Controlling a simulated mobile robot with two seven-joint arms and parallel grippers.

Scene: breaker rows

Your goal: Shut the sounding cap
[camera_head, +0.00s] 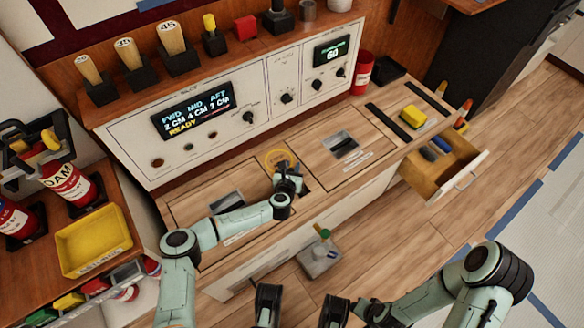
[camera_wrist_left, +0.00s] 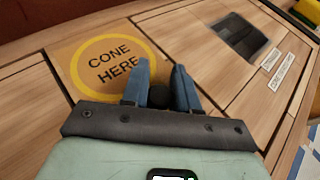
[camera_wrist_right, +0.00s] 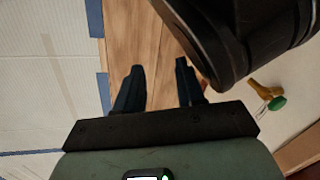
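My left gripper (camera_head: 288,178) is low over the counter, just past the yellow "CONE HERE" ring (camera_head: 281,160). In the left wrist view its fingers (camera_wrist_left: 162,82) stand apart, with a dark round thing (camera_wrist_left: 159,97) between them. This may be the sounding cap or its knob; whether the fingers press on it is unclear. The ring shows left of the fingers in that view (camera_wrist_left: 112,66). No lid is plainly seen as the cap; the gripper hides part of the counter there. My right gripper (camera_wrist_right: 158,85) is open and empty over the floor.
Recessed grey panels (camera_head: 340,145) lie in the counter. An open drawer (camera_head: 440,165) juts out at the right. A control console (camera_head: 240,95) stands behind. A yellow tray (camera_head: 92,243) is at the left. A grey block with a green knob (camera_head: 320,257) stands in front of the counter.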

